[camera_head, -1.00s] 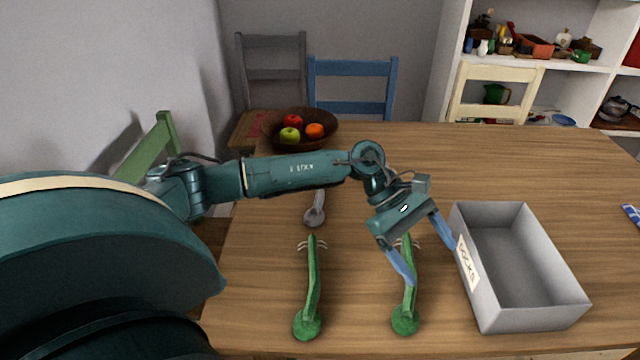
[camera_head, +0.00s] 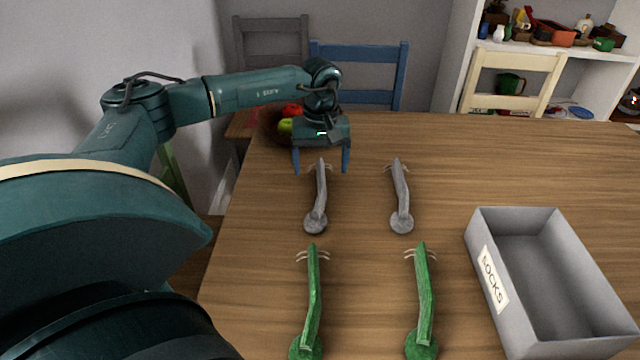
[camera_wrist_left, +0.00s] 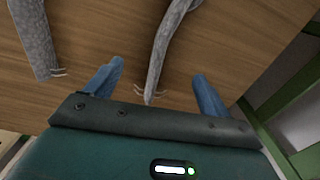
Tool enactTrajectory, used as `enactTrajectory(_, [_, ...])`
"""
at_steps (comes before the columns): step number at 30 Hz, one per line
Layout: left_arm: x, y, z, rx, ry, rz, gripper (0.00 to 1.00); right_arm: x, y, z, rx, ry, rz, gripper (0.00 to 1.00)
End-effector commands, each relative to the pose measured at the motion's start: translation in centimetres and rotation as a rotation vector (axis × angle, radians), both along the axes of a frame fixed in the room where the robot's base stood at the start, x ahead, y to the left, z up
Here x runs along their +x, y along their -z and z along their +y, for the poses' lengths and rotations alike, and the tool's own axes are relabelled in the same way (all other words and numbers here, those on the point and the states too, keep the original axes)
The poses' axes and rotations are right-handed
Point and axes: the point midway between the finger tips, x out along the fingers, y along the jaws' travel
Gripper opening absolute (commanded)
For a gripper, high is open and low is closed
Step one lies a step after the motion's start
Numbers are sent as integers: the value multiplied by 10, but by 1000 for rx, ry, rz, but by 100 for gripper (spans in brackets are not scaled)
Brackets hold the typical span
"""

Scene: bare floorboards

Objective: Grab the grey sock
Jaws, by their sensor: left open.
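Two grey socks lie on the wooden table. The left grey sock (camera_head: 316,205) has its narrow end between the spread fingers of my left gripper (camera_head: 321,169). The right grey sock (camera_head: 401,200) lies apart to its right. In the left wrist view the nearer grey sock (camera_wrist_left: 168,38) runs up from between the open fingers of my left gripper (camera_wrist_left: 158,72); the other grey sock (camera_wrist_left: 36,42) is at the left. My left gripper is open and empty; I cannot tell its height above the table. My right gripper is not in view.
Two green socks (camera_head: 312,300) (camera_head: 421,300) lie nearer the front. A grey open box (camera_head: 490,280) with a label stands at the right. A fruit bowl (camera_head: 270,127) is partly hidden behind my left gripper. Chairs stand behind; the table's back right is clear.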

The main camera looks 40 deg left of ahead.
Motion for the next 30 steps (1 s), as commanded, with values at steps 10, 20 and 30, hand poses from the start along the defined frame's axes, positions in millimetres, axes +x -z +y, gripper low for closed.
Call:
enactTrajectory(10, [-3, 41, -6, -1, 0, 2, 82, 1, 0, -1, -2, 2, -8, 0])
enactTrajectory(20, [-3, 55, -6, -1, 0, -1, 82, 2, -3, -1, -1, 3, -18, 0])
enactTrajectory(30, [-2, 55, -6, -1, 0, -1, 59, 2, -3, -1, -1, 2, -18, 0])
